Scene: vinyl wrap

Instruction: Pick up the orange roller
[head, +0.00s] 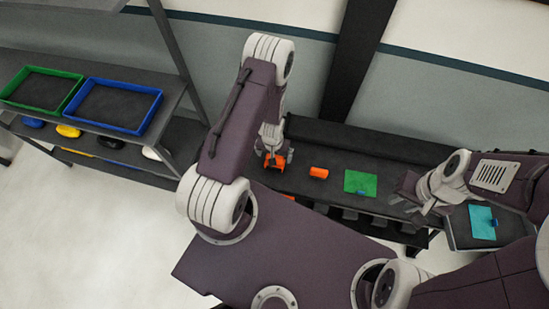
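Two orange items are on the dark bench. One orange piece (318,173), short and roughly cylindrical, lies by itself left of a green sheet. Another orange item (275,163) is directly at my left gripper (278,157), which partly covers it. I cannot tell for sure which is the roller. My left gripper points down at that item; whether its fingers grip it is too small to tell. My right gripper (409,200) is near the bench's right part, right of the green sheet. Its fingers look spread, with nothing visible between them.
A green sheet (361,183) lies on the bench (335,155). A teal sheet with a blue piece (483,221) lies on a tray at the right. A shelf at the left holds a green tray (42,72) and a blue tray (88,80). Dark bins hang below the bench front.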

